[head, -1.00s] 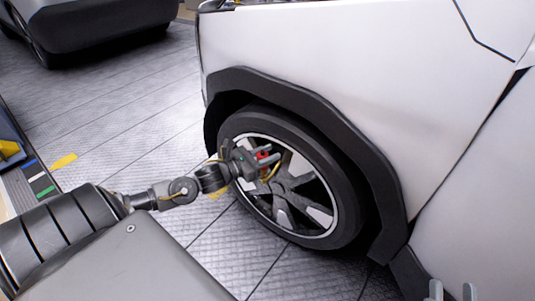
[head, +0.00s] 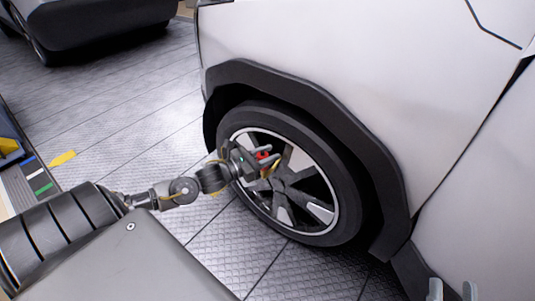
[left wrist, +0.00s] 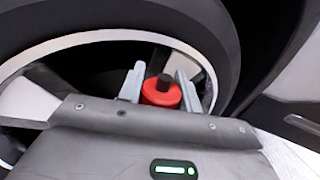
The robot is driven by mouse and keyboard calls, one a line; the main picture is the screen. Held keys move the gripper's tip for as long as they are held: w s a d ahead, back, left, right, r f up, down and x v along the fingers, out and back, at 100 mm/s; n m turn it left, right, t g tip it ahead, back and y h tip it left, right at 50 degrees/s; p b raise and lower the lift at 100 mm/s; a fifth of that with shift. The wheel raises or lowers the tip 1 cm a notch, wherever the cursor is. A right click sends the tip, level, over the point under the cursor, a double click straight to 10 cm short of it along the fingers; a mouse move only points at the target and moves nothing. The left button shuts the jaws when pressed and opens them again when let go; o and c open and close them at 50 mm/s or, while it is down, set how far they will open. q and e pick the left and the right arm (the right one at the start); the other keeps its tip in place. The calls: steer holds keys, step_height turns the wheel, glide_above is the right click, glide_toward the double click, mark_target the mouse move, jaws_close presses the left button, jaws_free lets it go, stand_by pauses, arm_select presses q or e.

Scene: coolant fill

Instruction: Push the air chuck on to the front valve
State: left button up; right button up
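My left gripper (head: 270,157) is in front of the upper left part of the front wheel (head: 285,185). A red air chuck (head: 263,155) sits between its fingers. In the left wrist view the two grey fingers stand on either side of the red chuck (left wrist: 161,92), which has a dark tip pointing toward the wheel (left wrist: 85,55). The fingers look closed on it. The front valve cannot be made out, and I cannot tell whether the chuck touches it. My right gripper (head: 452,290) shows only as two fingertips at the bottom right, spaced apart with nothing visible between them.
The white car's body and dark wheel arch (head: 300,88) surround the wheel closely. A dark car (head: 95,30) stands at the back left. The floor between the cars is clear.

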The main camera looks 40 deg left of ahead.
arm_select(q)
steer(key=o, duration=0.5)
steer(key=shift+s, duration=0.1)
steer(key=p+v, duration=0.2)
steer(key=v, duration=0.8)
steer(key=shift+s, duration=0.3)
steer(key=shift+a, duration=0.15)
